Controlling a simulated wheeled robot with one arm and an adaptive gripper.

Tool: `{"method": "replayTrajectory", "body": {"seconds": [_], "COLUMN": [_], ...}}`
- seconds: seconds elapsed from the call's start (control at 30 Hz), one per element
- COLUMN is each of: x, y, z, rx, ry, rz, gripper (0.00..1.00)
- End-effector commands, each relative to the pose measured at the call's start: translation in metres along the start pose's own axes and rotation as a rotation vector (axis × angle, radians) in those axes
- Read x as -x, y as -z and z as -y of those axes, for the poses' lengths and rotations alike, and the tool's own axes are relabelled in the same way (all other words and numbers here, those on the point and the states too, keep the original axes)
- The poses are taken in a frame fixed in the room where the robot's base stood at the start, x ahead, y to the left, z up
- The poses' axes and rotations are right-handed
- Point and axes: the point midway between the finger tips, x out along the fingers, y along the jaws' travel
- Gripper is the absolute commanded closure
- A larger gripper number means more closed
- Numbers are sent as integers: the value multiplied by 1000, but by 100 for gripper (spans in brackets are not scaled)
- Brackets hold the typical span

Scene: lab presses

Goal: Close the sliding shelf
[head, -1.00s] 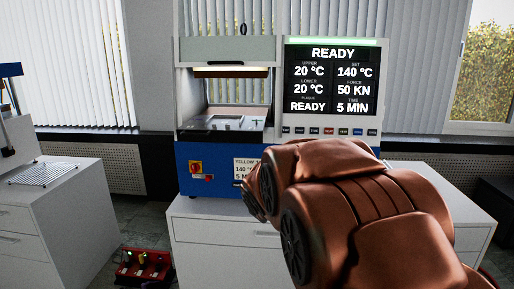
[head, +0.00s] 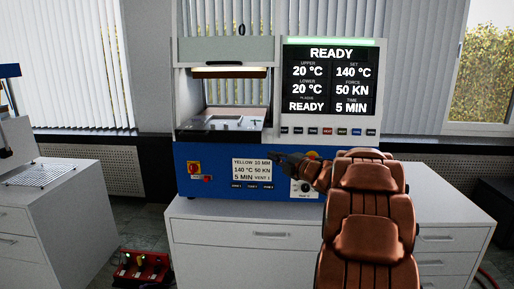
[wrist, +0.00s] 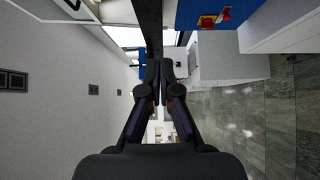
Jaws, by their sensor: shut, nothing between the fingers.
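The press (head: 184,155) has a blue front with a white upper body. Its sliding shelf (head: 222,124), a light grey tray with a flat plate on it, lies in the opening under the lit upper part, above the blue front. How far it sticks out is hard to tell. My gripper (head: 283,157) is in front of the blue panel, right of and below the shelf, apart from it in the picture and pointing left. In the wrist view my gripper's fingers (wrist: 160,66) are together and empty; I cannot make out the shelf there.
The press stands on a white cabinet (head: 230,226). Its display (head: 331,80) reads READY. A red box (head: 140,268) sits on the floor at left, beside another white cabinet (head: 50,217) with a wire rack. Grey tiled floor (wrist: 245,115) shows in the wrist view.

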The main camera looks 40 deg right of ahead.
Motion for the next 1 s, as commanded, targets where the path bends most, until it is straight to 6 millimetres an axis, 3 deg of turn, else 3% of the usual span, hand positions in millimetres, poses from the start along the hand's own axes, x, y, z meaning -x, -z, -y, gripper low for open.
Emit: {"method": "replayTrajectory", "body": {"seconds": [0.17,0.8,1.0], "x": [-7,-100,-112], "y": [1,2,-12], "z": [1,-1,0], "rx": [7,7,5], "ry": [-4,-4,-3], "rz": [-18,-16,-12], "gripper": [100,100,100]}}
